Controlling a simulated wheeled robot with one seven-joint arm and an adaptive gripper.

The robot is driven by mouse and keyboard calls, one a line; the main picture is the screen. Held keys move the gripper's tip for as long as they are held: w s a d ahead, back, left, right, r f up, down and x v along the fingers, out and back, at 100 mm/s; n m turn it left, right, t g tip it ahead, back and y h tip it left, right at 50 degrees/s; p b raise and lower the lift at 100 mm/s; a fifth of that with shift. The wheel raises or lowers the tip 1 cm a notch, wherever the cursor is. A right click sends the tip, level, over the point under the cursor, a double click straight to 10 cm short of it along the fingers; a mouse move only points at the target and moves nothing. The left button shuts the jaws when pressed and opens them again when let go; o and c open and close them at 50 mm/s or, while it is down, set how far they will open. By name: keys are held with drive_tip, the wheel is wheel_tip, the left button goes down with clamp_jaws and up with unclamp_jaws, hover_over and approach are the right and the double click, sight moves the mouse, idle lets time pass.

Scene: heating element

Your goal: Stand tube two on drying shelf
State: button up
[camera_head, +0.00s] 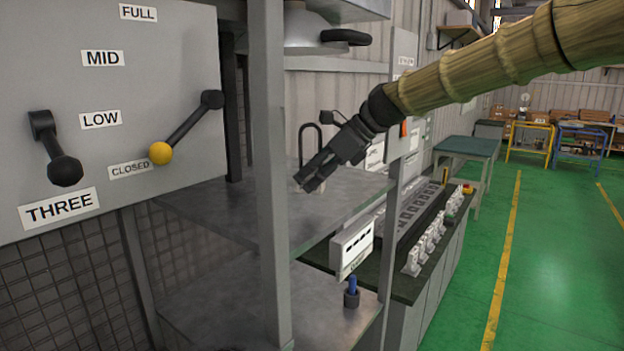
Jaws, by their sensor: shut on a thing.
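A dark, thin tube bent into an upside-down U (311,127) rises behind my gripper, over the upper grey metal shelf (210,205). My gripper (308,184) is shut on this tube at its lower part, which the fingers hide. The loop points up and looks upright. I cannot tell whether its lower end touches the shelf. My arm reaches in from the upper right. A lower grey shelf (235,300) carries a small blue piece in a dark base (351,294). No mark showing which tube or shelf is meant is readable here.
A grey post (272,190) stands in front of the shelves, left of my gripper. A lever panel (90,150) marked THREE is at the left. A white sign (353,243) hangs at the right shelf edge, beside a switch bench (405,255). Green floor (560,270) is clear.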

drive_tip(key=shift+w+f+p, duration=0.1)
drive_tip(key=shift+w+p, duration=0.3)
drive_tip(key=shift+w, duration=0.7)
wheel_tip(320, 180, down, 3)
drive_tip(key=shift+r+p, duration=0.1)
drive_tip(key=shift+p, duration=1)
drive_tip(key=shift+f, duration=0.35)
drive_tip(key=shift+s, duration=0.1)
drive_tip(key=o, duration=1.1)
drive_tip(key=shift+f, duration=0.15)
